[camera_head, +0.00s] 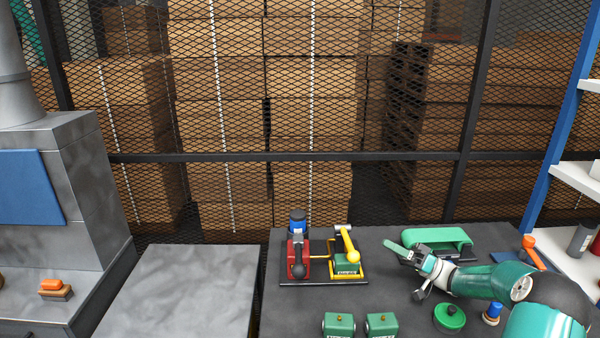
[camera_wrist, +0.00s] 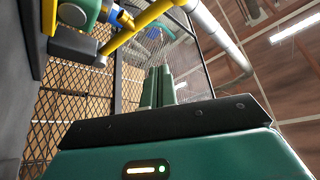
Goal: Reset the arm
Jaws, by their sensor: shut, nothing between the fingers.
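My gripper (camera_head: 398,248) is shut and empty at the end of my green arm, above the dark table (camera_head: 300,312), pointing left in the head view. In the wrist view its two green fingers (camera_wrist: 158,86) stand close together. A small machine with a red block (camera_head: 299,262), a blue cylinder (camera_head: 297,222) and a yellow arm (camera_head: 347,243) sits on a black base to the left of the gripper, apart from it. Yellow and blue parts (camera_wrist: 140,25) also show in the wrist view, beyond the fingers.
Two green blocks (camera_head: 338,324) (camera_head: 382,325) sit at the table's front. A green rounded unit (camera_head: 437,239) is behind my gripper. A green disc (camera_head: 450,317) and a blue-and-white item (camera_head: 492,312) lie near my arm. A mesh fence (camera_head: 300,120) stands behind; white shelves (camera_head: 575,178) are right.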

